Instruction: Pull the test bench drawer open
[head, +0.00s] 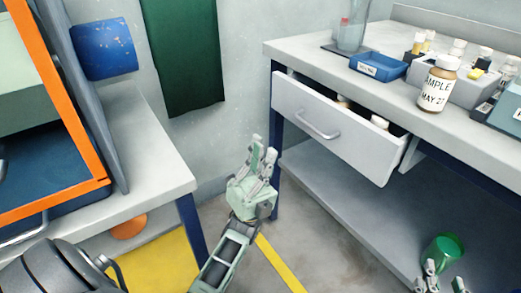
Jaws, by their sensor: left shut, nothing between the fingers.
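The test bench drawer (335,135) is a light grey drawer under the worktop at the right. It stands partly open, with a gap behind its front where small white-capped bottles (379,122) show. Its metal bar handle (318,126) is on the front face. My left gripper (264,147) is shut and empty, pointing up, to the left of and below the handle and apart from it in the picture.
The test bench top (300,50) holds a blue tray (378,66), a labelled sample bottle (438,85) and a rack of bottles (466,87). Another table (150,150) stands left. Floor (300,255) between them is open.

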